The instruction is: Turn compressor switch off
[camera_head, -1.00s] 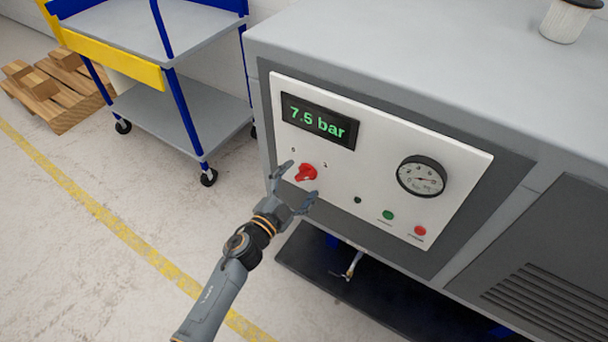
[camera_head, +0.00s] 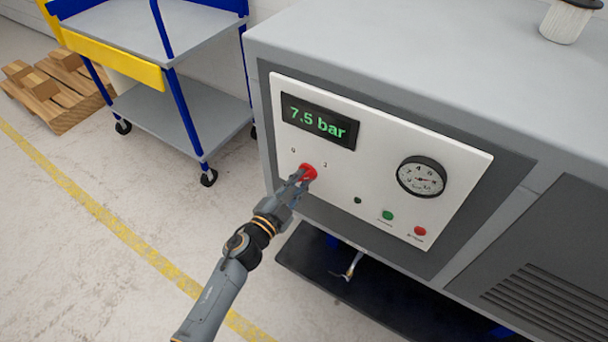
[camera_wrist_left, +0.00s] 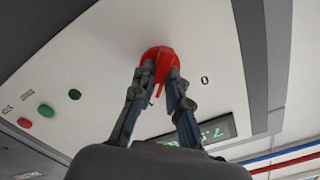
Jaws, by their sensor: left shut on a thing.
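The red rotary switch (camera_head: 309,171) sits on the white panel (camera_head: 400,160) of the compressor, below the display (camera_head: 319,121) that reads 7.5 bar. The marks 0 and 1 stand above it to the left and right. My left gripper (camera_head: 300,177) is shut on the switch and hides part of it. In the left wrist view, the fingers of my left gripper (camera_wrist_left: 160,82) close on both sides of the red switch (camera_wrist_left: 160,57), and the 0 mark is to its right. Which mark the switch points at is hard to tell. My right gripper is not in view.
A round gauge (camera_head: 421,177), a green button (camera_head: 387,215) and a red button (camera_head: 420,231) are to the right on the panel. A blue and grey cart (camera_head: 170,110) and a wooden pallet (camera_head: 55,95) stand at the left. The floor in front is clear.

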